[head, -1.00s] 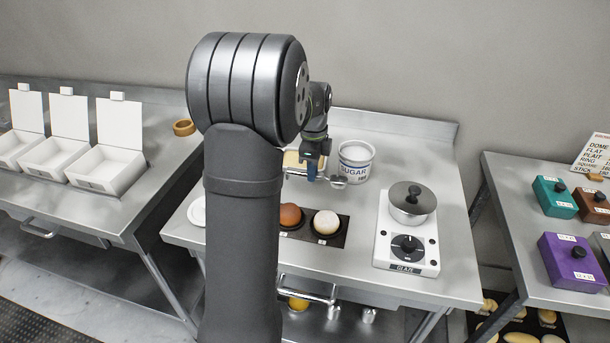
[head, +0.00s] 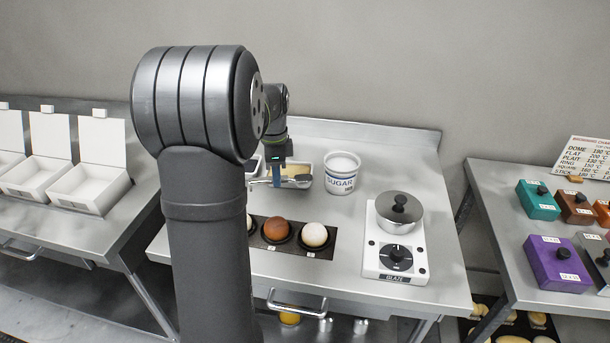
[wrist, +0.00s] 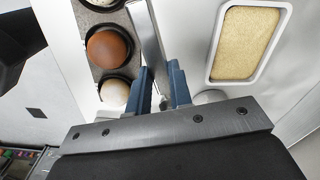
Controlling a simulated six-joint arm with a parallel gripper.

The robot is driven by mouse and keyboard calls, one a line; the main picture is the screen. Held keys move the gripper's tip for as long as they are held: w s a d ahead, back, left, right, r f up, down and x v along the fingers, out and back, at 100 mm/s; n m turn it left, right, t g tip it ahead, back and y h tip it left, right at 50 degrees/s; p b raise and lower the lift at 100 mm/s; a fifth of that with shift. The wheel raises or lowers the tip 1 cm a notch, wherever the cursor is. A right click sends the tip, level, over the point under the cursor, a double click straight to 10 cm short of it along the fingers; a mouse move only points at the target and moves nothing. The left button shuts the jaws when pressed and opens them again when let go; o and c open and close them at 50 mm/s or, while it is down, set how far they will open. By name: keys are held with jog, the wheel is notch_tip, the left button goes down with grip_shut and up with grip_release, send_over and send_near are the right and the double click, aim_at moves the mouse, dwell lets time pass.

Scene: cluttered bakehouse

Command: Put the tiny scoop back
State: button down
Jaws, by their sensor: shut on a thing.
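My gripper (head: 277,184) is shut on the tiny scoop, above the steel table and left of the sugar tub. In the wrist view the blue fingers (wrist: 160,78) have the scoop's flat silver handle (wrist: 146,38) between them, running up the picture. In the head view the scoop (head: 303,178) lies roughly level across the fingers, in front of a white-rimmed tray of pale yellow contents (wrist: 281,45). The white sugar tub (head: 341,180) stands to the right.
A dark holder (head: 326,251) with a brown ball (head: 276,229) and a white ball (head: 314,235) lies in front. Table between holder and tub is bare.

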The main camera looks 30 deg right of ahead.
aim_at(267, 177)
jog(key=shift+w+a+f+n, duration=0.3)
jog(key=shift+w+a, duration=0.55)
jog(key=shift+f, duration=3.35)
jog(key=shift+f, duration=0.45)
jog(key=c, duration=1.2)
grip_release()
notch_tip(267, 177, up, 18)
jog(key=shift+f, duration=0.25)
jog(key=shift+f, duration=0.1)
